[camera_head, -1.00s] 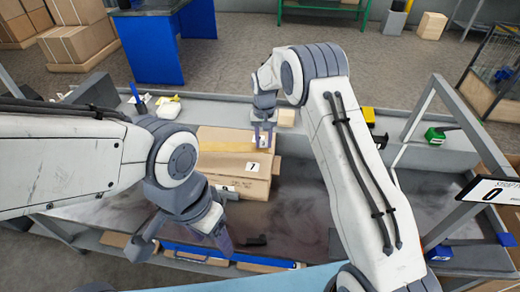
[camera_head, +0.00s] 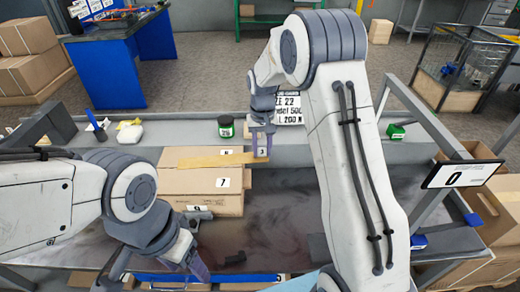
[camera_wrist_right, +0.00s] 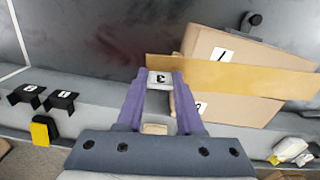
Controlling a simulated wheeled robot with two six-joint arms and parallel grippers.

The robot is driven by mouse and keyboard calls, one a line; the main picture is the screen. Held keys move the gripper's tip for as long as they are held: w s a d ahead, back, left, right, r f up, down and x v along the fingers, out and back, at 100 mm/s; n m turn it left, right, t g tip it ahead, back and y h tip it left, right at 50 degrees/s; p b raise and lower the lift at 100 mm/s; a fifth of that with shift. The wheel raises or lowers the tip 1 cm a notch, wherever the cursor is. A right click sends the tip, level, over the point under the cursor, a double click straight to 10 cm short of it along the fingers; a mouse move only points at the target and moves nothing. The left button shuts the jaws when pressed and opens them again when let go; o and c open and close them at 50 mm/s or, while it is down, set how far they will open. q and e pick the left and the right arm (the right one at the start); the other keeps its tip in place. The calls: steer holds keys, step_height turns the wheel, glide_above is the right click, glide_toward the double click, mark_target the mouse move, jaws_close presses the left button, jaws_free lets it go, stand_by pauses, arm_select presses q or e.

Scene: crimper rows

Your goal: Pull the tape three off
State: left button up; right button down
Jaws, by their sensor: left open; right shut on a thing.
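A tan strip of tape (camera_head: 208,160) crosses the top of a cardboard box (camera_head: 215,204). A white tag marked 3 (camera_wrist_right: 160,79) is at its end. My right gripper (camera_head: 262,152) is shut on this tagged end beside the box's right edge; in the right wrist view the tag lies between the fingertips. The box bears a 7 label and another small label. My left gripper (camera_head: 155,268) is open and empty, in front of the box.
A green jar (camera_head: 226,128) and a white sign (camera_head: 290,110) stand behind. The dark bench between is mostly clear.

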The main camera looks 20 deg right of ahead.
steer(key=shift+r, duration=0.1)
steer(key=shift+r+p, duration=4)
steer(key=shift+r, duration=0.45)
steer(key=shift+f, duration=0.1)
